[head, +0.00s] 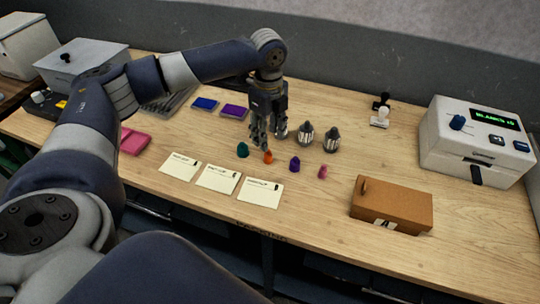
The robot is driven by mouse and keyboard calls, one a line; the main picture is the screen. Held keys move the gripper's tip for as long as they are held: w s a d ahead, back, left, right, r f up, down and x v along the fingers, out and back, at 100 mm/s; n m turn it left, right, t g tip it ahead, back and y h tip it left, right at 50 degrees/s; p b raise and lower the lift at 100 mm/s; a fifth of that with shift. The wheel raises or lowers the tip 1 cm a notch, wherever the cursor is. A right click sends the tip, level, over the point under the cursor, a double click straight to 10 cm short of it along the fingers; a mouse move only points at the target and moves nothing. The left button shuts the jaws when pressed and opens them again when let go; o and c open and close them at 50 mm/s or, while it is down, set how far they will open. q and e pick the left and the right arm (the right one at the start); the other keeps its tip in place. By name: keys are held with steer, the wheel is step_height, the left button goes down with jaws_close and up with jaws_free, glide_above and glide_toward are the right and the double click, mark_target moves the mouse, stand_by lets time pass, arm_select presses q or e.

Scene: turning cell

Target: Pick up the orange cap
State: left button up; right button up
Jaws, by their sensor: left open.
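The small orange cap (268,157) stands on the wooden table, in a loose row with a teal cap (242,150), a purple cap (295,164) and a pink cap (323,172). My left gripper (262,143) points down from above, open, with its fingertips close to the orange cap, just behind and above it. I cannot tell whether a finger touches the cap. My right gripper is not in view.
Paper cards (217,178) lie in front. A brown box (391,205) and a white machine (475,142) are at right.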

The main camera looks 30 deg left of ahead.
mark_target(268, 152)
arm_select(q)
steer(key=shift+s+f, duration=0.2)
steer(key=shift+f, duration=0.75)
steer(key=shift+w+f+p, duration=0.1)
steer(key=shift+f+p, duration=0.25)
steer(key=shift+f, duration=0.3)
step_height(268, 152, down, 4)
steer(key=shift+f+p, duration=0.25)
steer(key=shift+p, duration=0.35)
steer(key=c, duration=0.8)
